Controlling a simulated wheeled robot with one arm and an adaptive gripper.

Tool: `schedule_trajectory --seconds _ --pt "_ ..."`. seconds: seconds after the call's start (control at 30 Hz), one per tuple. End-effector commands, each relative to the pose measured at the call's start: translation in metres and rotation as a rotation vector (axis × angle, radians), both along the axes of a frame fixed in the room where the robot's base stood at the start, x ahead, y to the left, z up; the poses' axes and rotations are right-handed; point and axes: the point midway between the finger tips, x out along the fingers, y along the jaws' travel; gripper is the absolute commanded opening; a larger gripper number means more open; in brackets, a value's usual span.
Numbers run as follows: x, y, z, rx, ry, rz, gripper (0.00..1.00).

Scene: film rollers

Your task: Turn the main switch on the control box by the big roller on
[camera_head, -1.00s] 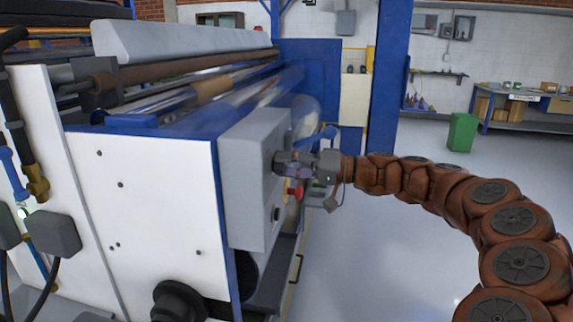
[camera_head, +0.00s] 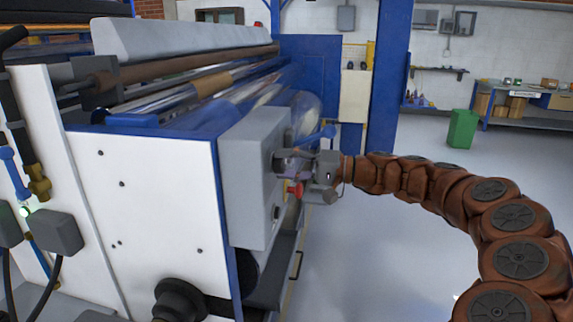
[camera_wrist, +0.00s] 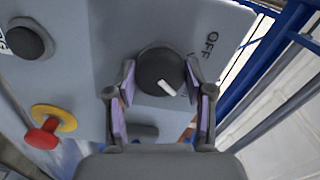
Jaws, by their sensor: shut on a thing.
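The grey control box (camera_head: 243,190) is fixed to the end of the big roller machine. In the wrist view its face (camera_wrist: 85,75) carries the main switch, a round black knob (camera_wrist: 155,68) with a white pointer mark. The mark points to the lower right, away from the OFF lettering at the upper right; another marking beside the knob is too small to read. My gripper (camera_head: 284,162) is at the box face. In the wrist view its fingers (camera_wrist: 160,80) are shut on the knob, one on each side. In the head view the fingers hide the knob.
A red emergency button (camera_wrist: 42,135) with a yellow collar and a black button (camera_wrist: 28,40) sit on the same face. The red button (camera_head: 294,189) is just below my gripper in the head view. Open floor (camera_head: 400,270) lies to the right.

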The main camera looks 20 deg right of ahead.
Motion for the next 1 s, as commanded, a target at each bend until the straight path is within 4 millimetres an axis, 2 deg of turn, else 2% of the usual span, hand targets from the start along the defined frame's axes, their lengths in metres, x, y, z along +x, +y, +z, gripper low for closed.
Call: schedule_trajectory --seconds 0.07,0.1,0.33,0.73,1.0 --pt "0.0 0.0 0.0 0.001 0.001 0.0 0.18" --pt "0.0 0.0 0.0 0.001 0.001 0.0 0.55" --pt "0.0 0.0 0.0 0.0 0.0 0.0 0.78" --pt "-0.002 -0.005 0.0 0.0 0.0 -0.002 0.78" --pt "-0.023 -0.041 0.0 0.001 -0.002 -0.004 0.78"
